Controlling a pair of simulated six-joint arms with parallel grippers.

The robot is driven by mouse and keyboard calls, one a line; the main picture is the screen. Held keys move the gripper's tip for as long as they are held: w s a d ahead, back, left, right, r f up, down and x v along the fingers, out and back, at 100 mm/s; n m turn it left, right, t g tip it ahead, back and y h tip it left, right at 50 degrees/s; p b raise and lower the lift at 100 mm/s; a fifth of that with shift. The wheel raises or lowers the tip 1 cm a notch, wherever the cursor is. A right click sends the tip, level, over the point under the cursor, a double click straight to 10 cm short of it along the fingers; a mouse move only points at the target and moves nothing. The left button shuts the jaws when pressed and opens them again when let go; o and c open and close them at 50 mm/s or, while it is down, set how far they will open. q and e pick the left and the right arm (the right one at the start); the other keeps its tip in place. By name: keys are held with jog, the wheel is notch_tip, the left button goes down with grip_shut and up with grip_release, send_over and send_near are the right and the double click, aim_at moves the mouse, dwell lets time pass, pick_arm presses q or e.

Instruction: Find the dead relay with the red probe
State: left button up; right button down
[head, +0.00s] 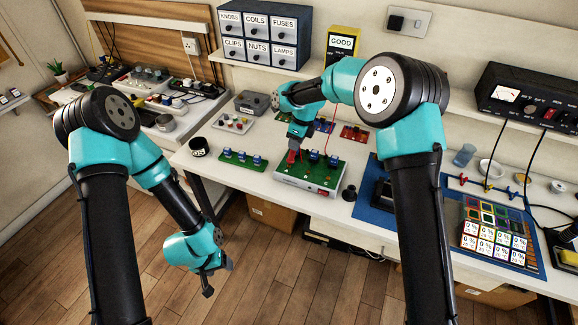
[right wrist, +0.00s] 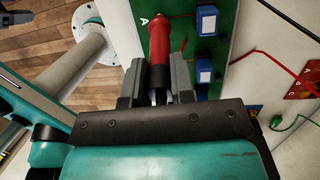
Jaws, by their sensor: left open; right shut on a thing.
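My right gripper (right wrist: 160,80) is shut on the red probe (right wrist: 160,38), which shows between its fingers in the right wrist view. In the head view the red probe (head: 291,156) is over the left part of a green relay board (head: 322,176) on a white base. Whether its tip touches the board is hidden. My left gripper (head: 207,291) is open and empty, low over the floor in front of the bench.
A green strip with several blue relays (head: 241,157) lies left of the board, near a black cup (head: 199,147). A yellow GOOD box (head: 342,42) stands on the shelf beside labelled drawers (head: 257,23).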

dwell(0.6)
jog(key=shift+r, duration=2.45)
jog(key=shift+r, duration=0.1)
